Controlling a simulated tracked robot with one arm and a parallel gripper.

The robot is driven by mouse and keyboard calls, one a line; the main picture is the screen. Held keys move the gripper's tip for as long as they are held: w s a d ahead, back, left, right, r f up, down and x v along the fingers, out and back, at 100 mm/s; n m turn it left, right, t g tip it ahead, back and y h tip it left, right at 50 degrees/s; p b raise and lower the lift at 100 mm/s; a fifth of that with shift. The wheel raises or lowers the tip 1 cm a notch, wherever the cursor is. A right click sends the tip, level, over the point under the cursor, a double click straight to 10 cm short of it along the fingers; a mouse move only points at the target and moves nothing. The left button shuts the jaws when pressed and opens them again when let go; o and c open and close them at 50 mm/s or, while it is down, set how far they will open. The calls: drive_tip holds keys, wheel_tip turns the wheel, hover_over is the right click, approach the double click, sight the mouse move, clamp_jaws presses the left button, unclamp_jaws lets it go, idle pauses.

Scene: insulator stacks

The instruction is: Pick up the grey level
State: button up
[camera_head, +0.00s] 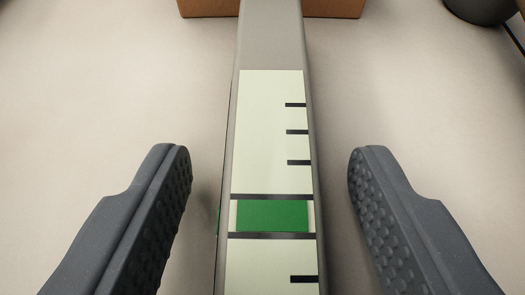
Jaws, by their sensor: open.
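The grey level (272,45) runs up the middle of the head camera view, from the bottom edge to the top edge. Its upper face carries a pale panel with black marks and a green band between two dark lines. My gripper (269,165) is open, with one dark, studded finger on each side of the level. Bare surface shows between each finger and the level, so neither finger appears to touch it. Both ends of the level are out of view.
A brown block (210,8) shows at the top edge, behind or under the level; I cannot tell which. A dark rounded object (482,10) with what looks like a cable is at the top right. The pale surface on both sides is otherwise clear.

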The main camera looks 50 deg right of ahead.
drive_tip(key=shift+w+d+f, duration=0.1)
drive_tip(key=shift+w+f, duration=0.05)
clamp_jaws()
